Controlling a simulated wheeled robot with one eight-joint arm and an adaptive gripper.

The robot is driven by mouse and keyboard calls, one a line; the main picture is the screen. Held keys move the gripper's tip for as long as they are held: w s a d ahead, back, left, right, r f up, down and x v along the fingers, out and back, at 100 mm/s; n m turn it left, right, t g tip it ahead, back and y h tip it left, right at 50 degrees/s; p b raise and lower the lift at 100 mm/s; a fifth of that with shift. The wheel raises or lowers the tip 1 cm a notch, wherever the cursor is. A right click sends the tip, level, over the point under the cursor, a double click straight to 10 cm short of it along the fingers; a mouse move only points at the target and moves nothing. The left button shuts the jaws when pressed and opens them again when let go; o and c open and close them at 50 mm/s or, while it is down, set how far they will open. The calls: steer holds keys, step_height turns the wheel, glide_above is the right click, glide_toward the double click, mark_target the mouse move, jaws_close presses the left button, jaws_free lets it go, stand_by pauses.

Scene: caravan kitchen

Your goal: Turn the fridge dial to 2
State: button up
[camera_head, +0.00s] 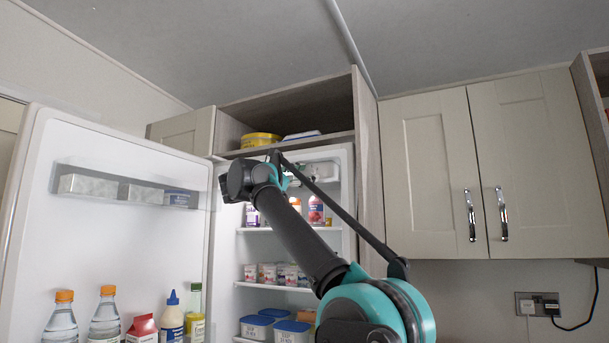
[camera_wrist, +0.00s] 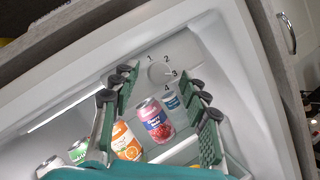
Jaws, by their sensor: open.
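The fridge dial (camera_wrist: 158,74) is a pale round disc on the white inner wall of the fridge. The numerals 1, 2, 3 and 4 stand around its upper and right side in the wrist view. I cannot tell which numeral it points to. My gripper (camera_wrist: 161,80) is open and empty, its two green and black fingers either side of the dial in the picture. The dial appears beyond the fingertips; contact is not visible. In the head view my arm reaches into the open fridge (camera_head: 262,262), and I cannot make out the dial there.
Cans and cartons, such as a red can (camera_wrist: 155,122) and an orange one (camera_wrist: 126,142), stand below the dial. The open fridge door (camera_head: 120,225) at left holds bottles. Closed cabinets (camera_head: 490,165) are at right. A yellow tin (camera_head: 260,140) sits above the fridge.

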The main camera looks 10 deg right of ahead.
jaws_close()
steer(key=shift+d, duration=0.1)
stand_by(0.3)
steer(key=shift+n, duration=0.4)
steer(key=n+t, duration=0.2)
steer(key=n, duration=0.1)
steer(key=n+t+y, duration=0.1)
steer(key=n+t, duration=0.1)
steer(key=n, duration=0.2)
steer(key=shift+s+d+f+n, duration=0.15)
steer(key=shift+d+n, duration=0.05)
steer(key=shift+n, duration=0.1)
steer(key=n+t+y, duration=0.1)
steer(key=n, duration=0.2)
steer(key=n+t+y, duration=0.1)
steer(key=n+y, duration=0.1)
steer(key=n, duration=0.1)
steer(key=n+t+y, duration=0.2)
steer(key=n, duration=0.1)
steer(key=shift+s+d, duration=0.15)
steer(key=shift+d, duration=0.05)
steer(key=shift+n, duration=0.3)
